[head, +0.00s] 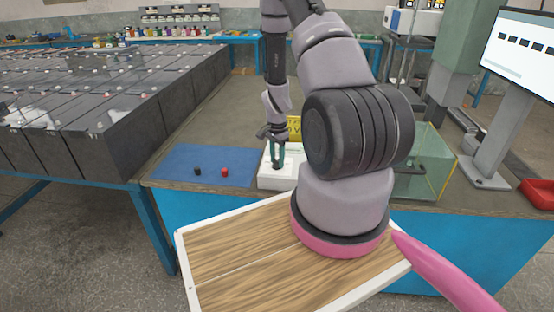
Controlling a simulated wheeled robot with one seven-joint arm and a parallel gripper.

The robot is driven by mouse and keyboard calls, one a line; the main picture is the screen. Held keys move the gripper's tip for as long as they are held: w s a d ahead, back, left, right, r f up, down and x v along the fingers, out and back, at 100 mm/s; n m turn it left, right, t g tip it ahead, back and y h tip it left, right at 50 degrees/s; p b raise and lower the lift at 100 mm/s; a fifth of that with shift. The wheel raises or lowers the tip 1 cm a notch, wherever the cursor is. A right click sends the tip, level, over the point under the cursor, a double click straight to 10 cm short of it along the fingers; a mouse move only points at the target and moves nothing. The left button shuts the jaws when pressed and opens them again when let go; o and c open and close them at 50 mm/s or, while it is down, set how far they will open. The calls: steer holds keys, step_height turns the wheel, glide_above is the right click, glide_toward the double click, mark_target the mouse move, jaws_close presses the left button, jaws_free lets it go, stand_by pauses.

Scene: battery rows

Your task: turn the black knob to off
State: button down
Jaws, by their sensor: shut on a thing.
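My gripper (278,164) reaches down onto a white box (267,181) at the front edge of the workbench. Its teal fingers are shut on the black knob on top of the box. The fingers cover the knob almost fully, so its pointer and its setting cannot be made out. A yellow sign (295,128) with dark lettering stands just behind the box, partly covered by my arm.
A blue mat (205,160) lies left of the box, with a small black piece (198,171) and a small red piece (225,172) on it. A glass tank (432,165) stands on the right. Rows of dark batteries (100,100) fill the left table.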

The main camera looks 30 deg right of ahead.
mark_target(277, 160)
steer(key=n, duration=0.4)
steer(key=shift+n, duration=2.2)
steer(key=shift+c, duration=2.2)
jaws_free()
steer(key=shift+r, duration=0.1)
step_height(277, 160, up, 11)
